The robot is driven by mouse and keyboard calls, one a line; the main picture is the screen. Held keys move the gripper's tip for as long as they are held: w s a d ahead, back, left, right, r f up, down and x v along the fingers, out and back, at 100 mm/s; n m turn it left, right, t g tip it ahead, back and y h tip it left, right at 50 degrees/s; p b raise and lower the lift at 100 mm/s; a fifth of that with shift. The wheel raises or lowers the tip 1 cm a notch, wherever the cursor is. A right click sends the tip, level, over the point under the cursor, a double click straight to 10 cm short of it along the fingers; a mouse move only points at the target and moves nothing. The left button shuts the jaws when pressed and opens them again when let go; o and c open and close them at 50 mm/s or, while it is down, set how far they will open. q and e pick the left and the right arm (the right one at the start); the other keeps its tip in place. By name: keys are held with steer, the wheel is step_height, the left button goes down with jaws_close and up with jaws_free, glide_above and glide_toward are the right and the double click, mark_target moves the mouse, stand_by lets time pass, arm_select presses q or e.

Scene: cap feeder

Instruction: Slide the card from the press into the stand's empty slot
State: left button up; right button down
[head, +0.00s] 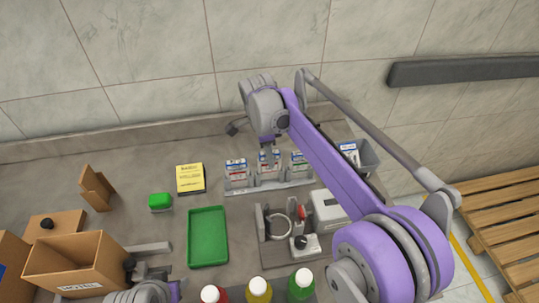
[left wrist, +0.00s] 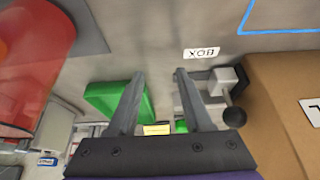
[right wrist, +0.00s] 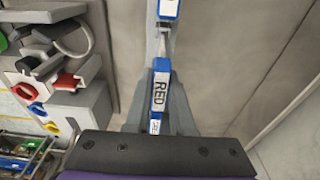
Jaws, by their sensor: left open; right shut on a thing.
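My right gripper (head: 268,141) is over the middle of the stand (head: 268,184) in the head view. It is shut on a white card with a blue top (head: 268,160), lettered RED in the right wrist view (right wrist: 158,95). That card is in line with the middle slot; whether it is fully seated I cannot tell. Similar cards stand on its left (head: 237,172) and right (head: 299,166). The press (head: 287,222), with a ring and dark knob, is in front of the stand and holds no visible card. My left gripper (left wrist: 160,75) is open and empty.
A green tray (head: 207,237), a green block (head: 160,201) and a yellow box (head: 190,178) lie left of the stand. A grey bin (head: 357,157) stands at its right. Coloured bottles (head: 259,290) and a cardboard box (head: 75,262) line the near side.

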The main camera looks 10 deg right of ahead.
steer(key=shift+f, duration=0.1)
arm_select(q)
steer(key=shift+f, duration=0.3)
arm_select(e)
steer(key=shift+f, duration=0.55)
steer(key=c, duration=0.7)
jaws_free()
steer(key=c, duration=0.4)
steer(key=shift+o, duration=0.2)
arm_select(q)
steer(key=shift+r, duration=0.15)
arm_select(e)
steer(key=shift+r, duration=0.2)
